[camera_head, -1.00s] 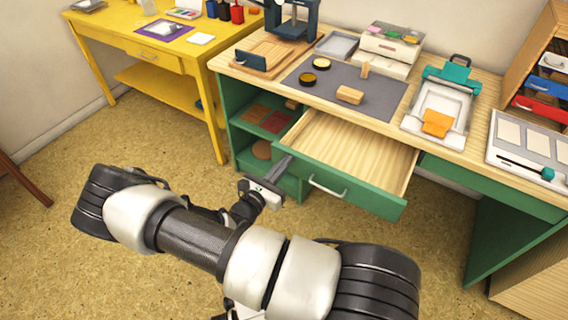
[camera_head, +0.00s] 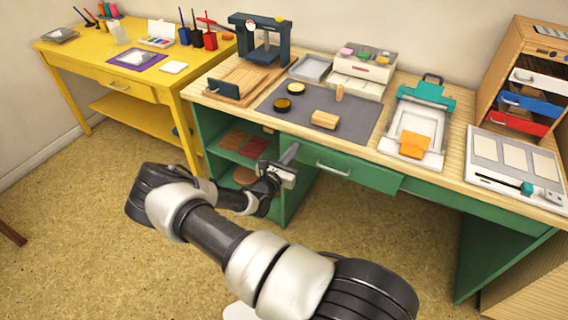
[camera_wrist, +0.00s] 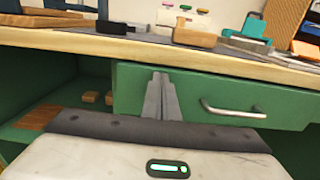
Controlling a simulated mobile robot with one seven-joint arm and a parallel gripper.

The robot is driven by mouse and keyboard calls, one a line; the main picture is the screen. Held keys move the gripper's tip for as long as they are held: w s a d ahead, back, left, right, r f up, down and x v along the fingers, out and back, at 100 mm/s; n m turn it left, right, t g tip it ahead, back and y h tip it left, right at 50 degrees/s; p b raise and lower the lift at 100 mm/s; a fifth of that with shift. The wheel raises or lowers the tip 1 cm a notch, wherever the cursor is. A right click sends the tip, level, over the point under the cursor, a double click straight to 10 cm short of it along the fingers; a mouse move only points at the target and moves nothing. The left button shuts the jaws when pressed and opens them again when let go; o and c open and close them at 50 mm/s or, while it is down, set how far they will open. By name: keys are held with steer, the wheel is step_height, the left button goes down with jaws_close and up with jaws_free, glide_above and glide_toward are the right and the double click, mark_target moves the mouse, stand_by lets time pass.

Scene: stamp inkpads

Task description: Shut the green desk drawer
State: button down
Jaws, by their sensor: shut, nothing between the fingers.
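The green desk drawer (camera_head: 352,170) sits under the wooden desktop, its front near the desk's edge and no open interior showing. Its silver handle (camera_head: 333,169) faces me. In the wrist view the drawer front (camera_wrist: 205,90) fills the middle, with the handle (camera_wrist: 232,110) right of my fingers. My gripper (camera_head: 291,153) is shut and empty, its fingertips at the left part of the drawer front. In the wrist view the fingers (camera_wrist: 161,82) overlap the drawer's left part; whether they touch it I cannot tell.
Open green shelves (camera_head: 243,146) lie left of the drawer. On the desktop (camera_head: 452,125) are a grey mat (camera_head: 345,127), a wooden block (camera_head: 325,120) and a teal-and-white press (camera_head: 415,120). A yellow table (camera_head: 90,70) stands at left. Open floor lies in front.

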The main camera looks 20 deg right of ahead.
steer(key=x, duration=0.3)
steer(key=shift+r, duration=0.15)
steer(key=shift+w+r, duration=0.1)
steer(key=shift+a, duration=0.1)
